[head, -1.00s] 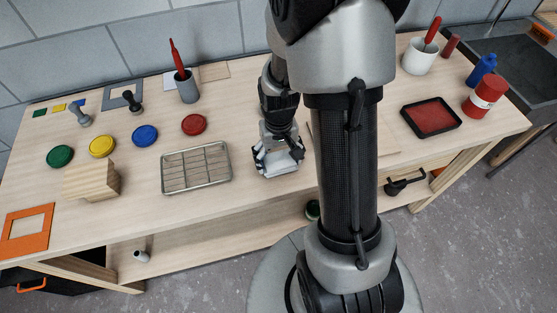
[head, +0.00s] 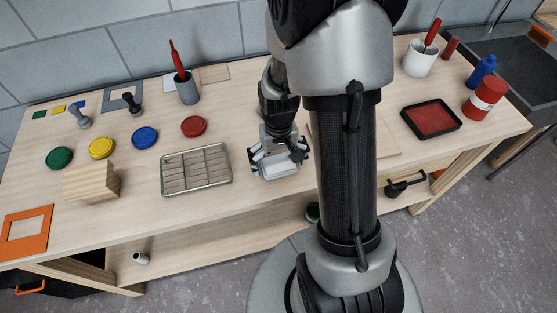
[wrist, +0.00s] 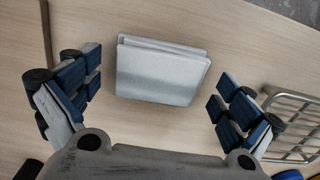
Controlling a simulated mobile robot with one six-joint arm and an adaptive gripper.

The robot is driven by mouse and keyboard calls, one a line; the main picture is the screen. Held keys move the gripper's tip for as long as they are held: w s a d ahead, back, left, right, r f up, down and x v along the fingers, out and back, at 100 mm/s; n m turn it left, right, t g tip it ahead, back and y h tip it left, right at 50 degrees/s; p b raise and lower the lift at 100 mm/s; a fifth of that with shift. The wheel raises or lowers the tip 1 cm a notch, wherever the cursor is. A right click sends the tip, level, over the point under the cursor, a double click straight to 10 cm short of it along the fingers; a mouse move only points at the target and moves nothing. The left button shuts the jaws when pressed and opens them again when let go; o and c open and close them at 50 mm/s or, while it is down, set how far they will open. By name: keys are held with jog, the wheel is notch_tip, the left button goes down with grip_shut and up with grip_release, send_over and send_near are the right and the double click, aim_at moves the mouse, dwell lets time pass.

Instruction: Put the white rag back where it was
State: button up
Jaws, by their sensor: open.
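The white rag (wrist: 162,72) is a folded, flat bundle on the wooden tabletop in the wrist view. It lies between and a little beyond my gripper's (wrist: 152,100) spread fingers, with bare wood showing on both sides of it. In the head view my gripper (head: 278,160) is low over the table, right of the wire rack, and the rag (head: 282,174) shows between its fingers. The fingers are open and do not touch the rag in the wrist view.
The wire rack (head: 196,170) stands close left of my gripper; it also shows in the wrist view (wrist: 296,128). A red lid (head: 194,126) lies behind the rack. A red paint tray (head: 432,118) is on the right. The table's front edge is near the rag.

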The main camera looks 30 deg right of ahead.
notch_tip(320, 180, up, 13)
jog(key=p, duration=0.4)
notch_tip(320, 180, up, 10)
jog(key=n+t, duration=0.1)
jog(key=t, duration=0.1)
send_over(278, 164)
jog(key=s+a, duration=0.4)
jog(key=a, duration=0.1)
jog(key=s+a+r+n+t, duration=0.2)
jog(key=s+a+r, duration=0.3)
jog(key=s, duration=0.4)
jog(key=shift+s+a+r+t, duration=0.2)
jog(key=shift+s+r+t, duration=0.1)
jog(key=shift+r, duration=0.25)
jog(key=shift+w, duration=0.1)
jog(key=shift+f, duration=0.25)
